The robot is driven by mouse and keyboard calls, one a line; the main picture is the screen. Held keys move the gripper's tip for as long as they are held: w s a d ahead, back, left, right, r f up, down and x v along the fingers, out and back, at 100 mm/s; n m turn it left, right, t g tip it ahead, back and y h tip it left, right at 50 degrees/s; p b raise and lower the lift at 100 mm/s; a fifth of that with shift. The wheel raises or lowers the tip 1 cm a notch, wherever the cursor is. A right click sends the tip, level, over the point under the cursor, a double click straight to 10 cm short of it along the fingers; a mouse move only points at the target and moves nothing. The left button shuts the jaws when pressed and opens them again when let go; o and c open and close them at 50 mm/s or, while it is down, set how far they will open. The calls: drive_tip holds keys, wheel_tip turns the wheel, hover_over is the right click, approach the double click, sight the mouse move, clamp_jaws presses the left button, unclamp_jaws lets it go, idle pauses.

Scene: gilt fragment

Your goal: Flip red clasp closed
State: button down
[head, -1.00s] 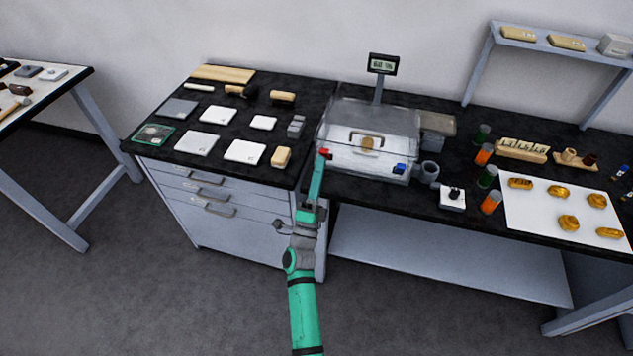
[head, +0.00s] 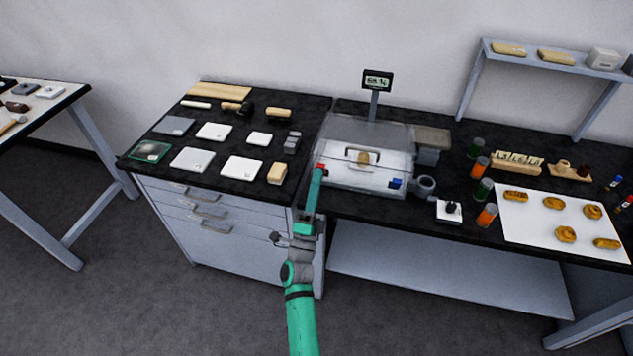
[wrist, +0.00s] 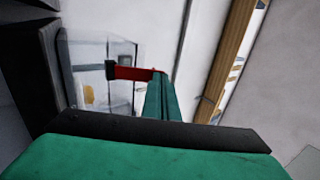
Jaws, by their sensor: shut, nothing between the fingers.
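The red clasp (head: 321,167) is at the front left of the clear-lidded box (head: 352,181) on the black bench. In the wrist view the red clasp (wrist: 135,73) is a short red bar with a dark end, sticking out sideways. My gripper (head: 318,176) is shut and empty, its green fingers at the clasp. In the wrist view the fingertips (wrist: 160,78) meet the red bar's right end; I cannot tell whether they touch it. A blue clasp (head: 396,183) is at the box's front right. A tan object (head: 363,158) shows at the lid.
A small display on a post (head: 377,82) stands behind the box. A grey cup (head: 426,186) and a white block with a black knob (head: 448,211) are to the right. White tiles (head: 242,168) and a wooden block (head: 278,173) lie to the left.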

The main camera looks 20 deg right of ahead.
drive_tip(key=shift+r, duration=0.15)
drive_tip(key=x, duration=0.3)
drive_tip(key=shift+r, duration=0.3)
drive_tip(key=shift+s, duration=0.1)
drive_tip(key=s+a, duration=0.7)
drive_tip(key=s, duration=0.4)
drive_tip(key=shift+s+a, duration=0.15)
drive_tip(key=shift+a, duration=0.25)
drive_tip(key=shift+a, duration=0.1)
